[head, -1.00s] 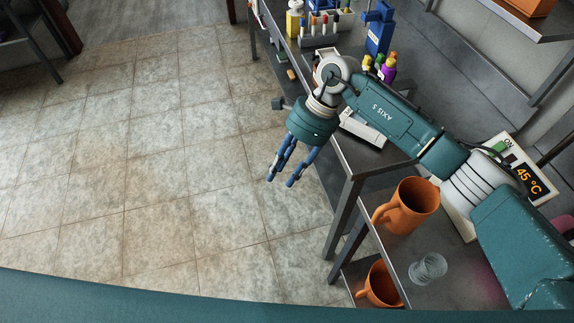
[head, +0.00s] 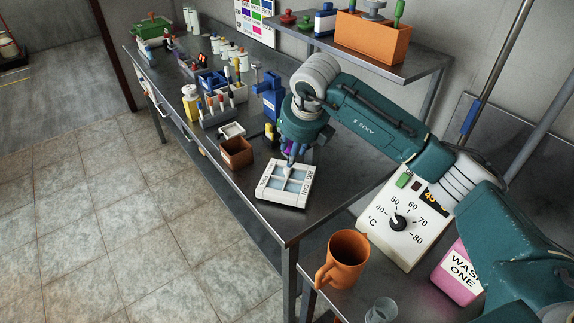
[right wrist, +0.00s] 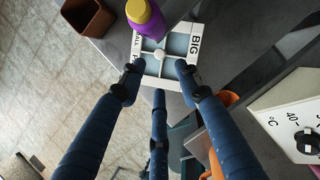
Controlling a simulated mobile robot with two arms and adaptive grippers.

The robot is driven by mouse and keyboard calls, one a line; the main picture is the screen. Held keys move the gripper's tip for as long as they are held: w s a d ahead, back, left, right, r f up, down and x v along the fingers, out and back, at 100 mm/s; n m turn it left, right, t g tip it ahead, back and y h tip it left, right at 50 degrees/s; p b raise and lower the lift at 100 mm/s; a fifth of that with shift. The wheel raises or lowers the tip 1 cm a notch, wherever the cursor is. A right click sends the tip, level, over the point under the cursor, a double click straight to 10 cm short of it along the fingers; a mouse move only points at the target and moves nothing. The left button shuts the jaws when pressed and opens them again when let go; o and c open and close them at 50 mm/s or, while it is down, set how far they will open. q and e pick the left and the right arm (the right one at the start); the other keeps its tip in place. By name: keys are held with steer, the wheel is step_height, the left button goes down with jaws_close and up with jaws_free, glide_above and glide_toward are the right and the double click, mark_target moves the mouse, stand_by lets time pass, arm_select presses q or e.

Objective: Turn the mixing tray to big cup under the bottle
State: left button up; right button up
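The mixing tray (head: 268,197) is a white square with grey-blue compartments, flat on the workbench. Its near right edge reads "BIG CAN" in the head view. It also shows in the right wrist view (right wrist: 197,30), with "BIG" on its right edge and a round white knob (right wrist: 160,55) at its middle. My right gripper (head: 289,163) points down at the tray; its blue fingers (right wrist: 158,80) are spread around the knob with gaps. Contact cannot be told. A purple bottle with a yellow cap (right wrist: 138,10) stands over the tray's far edge, mostly hidden in the head view. My left gripper is out of view.
A brown open box (head: 236,153) and blue stand (head: 268,95) are near the tray. A white heater with a dial (head: 405,220), an orange mug (head: 343,262) and a clear glass (head: 382,311) are nearer me. An orange bin (head: 372,38) sits on the shelf above.

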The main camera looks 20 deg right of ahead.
mark_target(288, 169)
steer(key=p+x, duration=0.3)
steer(key=x, duration=0.6)
steer(key=shift+f, duration=0.2)
steer(key=shift+w+f, duration=0.25)
steer(key=shift+f, duration=0.4)
steer(key=shift+r, duration=0.15)
jaws_close()
